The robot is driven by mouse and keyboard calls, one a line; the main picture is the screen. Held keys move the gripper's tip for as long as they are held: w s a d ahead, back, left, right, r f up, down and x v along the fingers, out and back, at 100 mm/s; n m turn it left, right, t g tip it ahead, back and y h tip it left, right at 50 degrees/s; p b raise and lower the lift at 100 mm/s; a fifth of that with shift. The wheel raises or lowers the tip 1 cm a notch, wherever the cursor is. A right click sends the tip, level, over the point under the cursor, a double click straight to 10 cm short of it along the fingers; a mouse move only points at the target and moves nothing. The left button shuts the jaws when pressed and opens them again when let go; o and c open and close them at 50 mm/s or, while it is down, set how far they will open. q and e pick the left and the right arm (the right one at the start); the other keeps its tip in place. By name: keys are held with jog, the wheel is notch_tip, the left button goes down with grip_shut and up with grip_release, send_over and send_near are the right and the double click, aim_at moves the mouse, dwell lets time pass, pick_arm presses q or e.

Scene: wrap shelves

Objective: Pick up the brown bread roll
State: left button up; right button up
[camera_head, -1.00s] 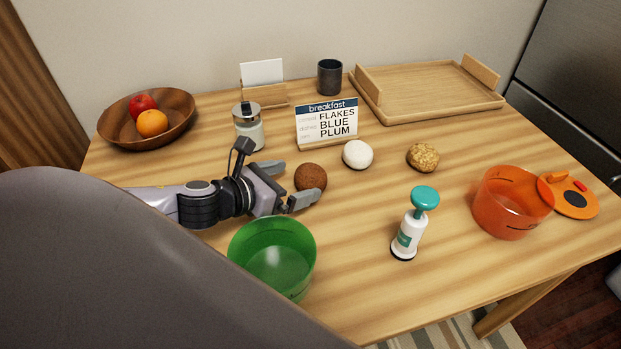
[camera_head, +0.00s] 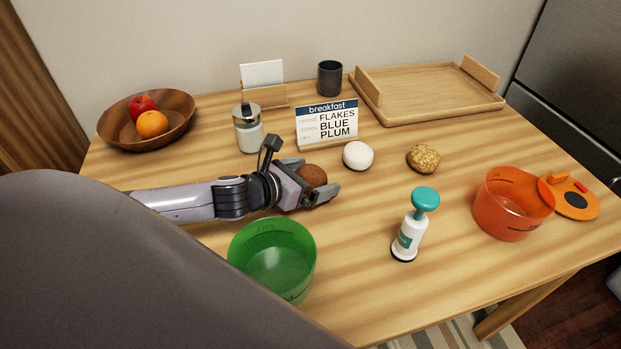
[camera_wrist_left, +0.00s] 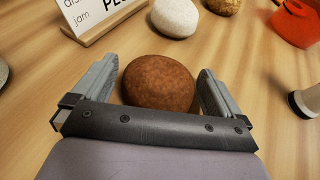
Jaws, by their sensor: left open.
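The brown bread roll (camera_head: 313,175) sits on the wooden table, left of the white roll. My left gripper (camera_head: 318,180) is open and low over the table, with one finger on each side of the brown roll. In the left wrist view the brown roll (camera_wrist_left: 159,82) lies between the two fingers of the gripper (camera_wrist_left: 158,85). A gap shows at the right finger; the left finger is very close to the roll, and I cannot tell if it touches. The near edge of the roll is hidden behind the gripper's palm. My right gripper is not in view.
A white roll (camera_head: 358,155) and a seeded roll (camera_head: 423,158) lie to the right. The breakfast sign (camera_head: 327,123) and a glass jar (camera_head: 248,129) stand behind. A green bowl (camera_head: 272,262) is in front of my arm.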

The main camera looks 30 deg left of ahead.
aim_at(310, 171)
pick_arm(q)
jog(key=c, duration=0.9)
jog(key=shift+r, duration=0.6)
notch_tip(310, 171, up, 19)
jog(key=p, duration=0.5)
jog(key=shift+f+p, duration=0.1)
jog(key=shift+p, duration=0.3)
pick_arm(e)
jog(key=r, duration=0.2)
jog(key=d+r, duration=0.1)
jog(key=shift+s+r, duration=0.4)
